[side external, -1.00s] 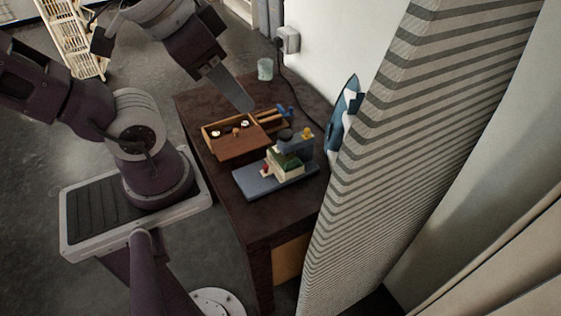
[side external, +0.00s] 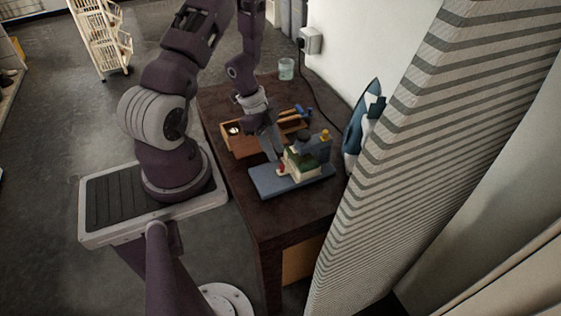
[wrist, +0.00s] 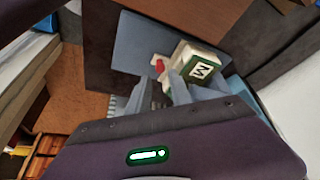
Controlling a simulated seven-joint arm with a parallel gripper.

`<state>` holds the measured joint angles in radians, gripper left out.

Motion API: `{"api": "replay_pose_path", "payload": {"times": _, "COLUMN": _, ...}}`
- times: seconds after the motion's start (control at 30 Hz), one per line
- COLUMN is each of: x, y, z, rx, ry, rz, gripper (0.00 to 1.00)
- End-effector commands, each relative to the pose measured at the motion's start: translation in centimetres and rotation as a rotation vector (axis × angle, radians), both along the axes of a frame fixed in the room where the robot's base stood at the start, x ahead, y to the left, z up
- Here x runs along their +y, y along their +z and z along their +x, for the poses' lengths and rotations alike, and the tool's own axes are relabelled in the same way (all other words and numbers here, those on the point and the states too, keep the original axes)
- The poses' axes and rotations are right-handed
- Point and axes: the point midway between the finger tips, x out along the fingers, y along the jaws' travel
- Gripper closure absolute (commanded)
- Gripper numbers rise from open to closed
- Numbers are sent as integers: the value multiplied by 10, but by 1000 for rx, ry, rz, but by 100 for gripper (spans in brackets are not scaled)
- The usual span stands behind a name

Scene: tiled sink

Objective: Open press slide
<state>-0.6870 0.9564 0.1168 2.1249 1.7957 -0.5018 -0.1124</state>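The press (side external: 303,160) stands on a blue-grey base (side external: 262,186) on the dark table. It has a cream and green block, a dark top part and a yellow knob. A small red piece (side external: 281,170) sticks out of the block's left side. In the wrist view, the block (wrist: 198,68) carries a letter on a white label, and the red piece (wrist: 158,64) lies just beyond my fingertips. My gripper (wrist: 156,88) appears open, with a narrow gap between its fingers. It points down beside the block's left side. I cannot tell whether it touches the red piece.
A wooden box (side external: 245,143) stands behind the press, partly hidden by my arm. A blue iron (side external: 357,125) stands to the right, near the striped board (side external: 400,130). A glass (side external: 286,68) stands at the table's far end. The table's front right is clear.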

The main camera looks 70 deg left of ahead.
Motion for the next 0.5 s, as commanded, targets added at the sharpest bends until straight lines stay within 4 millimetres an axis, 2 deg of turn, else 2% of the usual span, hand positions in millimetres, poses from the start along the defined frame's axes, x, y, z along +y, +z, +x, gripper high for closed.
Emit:
{"api": "replay_pose_path", "payload": {"times": 0.1, "x": -8, "y": -23, "z": 5, "rx": 2, "ry": 2, "rz": -1, "gripper": 74}}
{"api": "replay_pose_path", "payload": {"times": 0.2, "x": -13, "y": -38, "z": 9, "rx": 2, "ry": 3, "rz": 0, "gripper": 74}}
{"api": "replay_pose_path", "payload": {"times": 0.33, "x": -16, "y": -47, "z": 12, "rx": 0, "ry": 1, "rz": 4, "gripper": 74}}
{"api": "replay_pose_path", "payload": {"times": 0.5, "x": -16, "y": -48, "z": 13, "rx": 0, "ry": 1, "rz": 5, "gripper": 74}}
